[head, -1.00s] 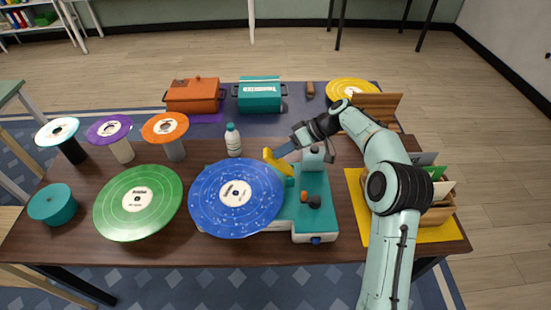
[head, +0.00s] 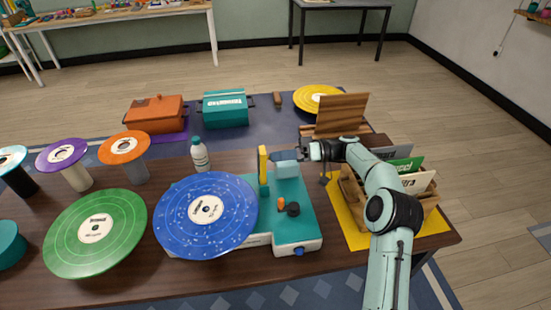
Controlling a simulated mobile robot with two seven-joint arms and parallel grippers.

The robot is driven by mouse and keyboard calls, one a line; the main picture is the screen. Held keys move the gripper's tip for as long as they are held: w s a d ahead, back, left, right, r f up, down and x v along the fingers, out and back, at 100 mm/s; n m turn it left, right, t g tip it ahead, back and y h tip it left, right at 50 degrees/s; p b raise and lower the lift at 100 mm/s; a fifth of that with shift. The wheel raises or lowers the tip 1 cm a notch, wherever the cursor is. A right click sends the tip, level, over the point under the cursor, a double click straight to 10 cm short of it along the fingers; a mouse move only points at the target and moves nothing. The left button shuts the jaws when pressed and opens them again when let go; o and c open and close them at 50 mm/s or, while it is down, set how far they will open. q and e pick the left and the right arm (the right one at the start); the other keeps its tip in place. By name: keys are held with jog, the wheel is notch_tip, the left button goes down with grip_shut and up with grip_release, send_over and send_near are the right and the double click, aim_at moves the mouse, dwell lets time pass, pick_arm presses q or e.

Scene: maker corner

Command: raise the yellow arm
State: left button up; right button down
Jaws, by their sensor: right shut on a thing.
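The yellow arm (head: 263,165) stands roughly upright on the teal and white record player (head: 295,225), at the right edge of the blue record (head: 232,192). My right gripper (head: 276,158) reaches in from the right at the arm, behind a pale block on the player. Its fingertips are mostly hidden; it is shut on the yellow arm. The blue record lies on the player. An orange and black knob (head: 290,207) sits on the player's top. My left gripper is not in view.
A green record (head: 75,255) lies left of the blue one. A white bottle (head: 199,156) stands close behind. A wooden record crate (head: 415,215) on a yellow mat (head: 358,235) is at the right. Orange (head: 155,113) and teal (head: 225,110) boxes stand at the back.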

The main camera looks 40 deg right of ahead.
jog(key=shift+s+d+f+y, duration=0.1)
jog(key=shift+y, duration=0.2)
jog(key=c, duration=1)
grip_release()
notch_tip(320, 180, up, 20)
jog(key=p, duration=0.3)
jog(key=shift+p, duration=0.35)
